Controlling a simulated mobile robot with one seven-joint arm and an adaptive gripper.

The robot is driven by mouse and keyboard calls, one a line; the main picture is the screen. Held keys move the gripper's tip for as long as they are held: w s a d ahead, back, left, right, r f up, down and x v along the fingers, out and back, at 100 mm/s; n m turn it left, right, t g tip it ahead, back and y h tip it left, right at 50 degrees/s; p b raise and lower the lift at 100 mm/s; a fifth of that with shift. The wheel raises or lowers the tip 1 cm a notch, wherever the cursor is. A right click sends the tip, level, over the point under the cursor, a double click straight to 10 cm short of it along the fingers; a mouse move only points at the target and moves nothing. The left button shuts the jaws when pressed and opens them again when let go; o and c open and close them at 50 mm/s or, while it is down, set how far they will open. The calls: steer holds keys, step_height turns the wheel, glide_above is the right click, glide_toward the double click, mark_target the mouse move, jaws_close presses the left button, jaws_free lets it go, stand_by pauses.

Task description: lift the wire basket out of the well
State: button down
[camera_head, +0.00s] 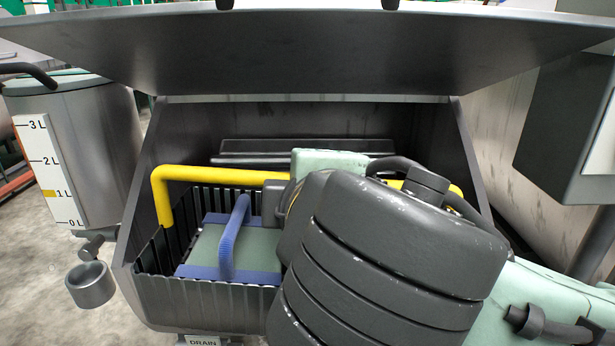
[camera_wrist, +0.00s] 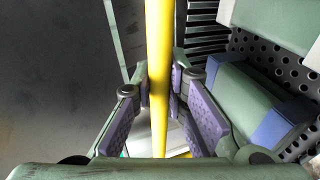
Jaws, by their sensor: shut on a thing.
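The wire basket (camera_head: 158,250) sits inside the dark metal well (camera_head: 200,303), its slatted walls showing at the left and back. Its yellow handle (camera_head: 222,174) spans above it; the right part is partly hidden by my arm. My gripper (camera_wrist: 160,98) is shut on this handle, which runs between its purple-padded fingers in the wrist view (camera_wrist: 159,45). In the head view my wrist and arm hide most of the fingers and the basket's right side.
A green block with blue ends and a blue strap handle (camera_head: 230,245) lies in the basket; it also shows in the wrist view (camera_wrist: 238,98). The well's raised lid (camera_head: 300,55) overhangs. A measuring tank (camera_head: 95,150) stands left, a grey box (camera_head: 565,130) right.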

steer(key=s+b, duration=0.1)
steer(key=s, duration=0.6)
steer(key=shift+b, duration=0.35)
steer(key=shift+w+r, duration=0.1)
stand_by(0.4)
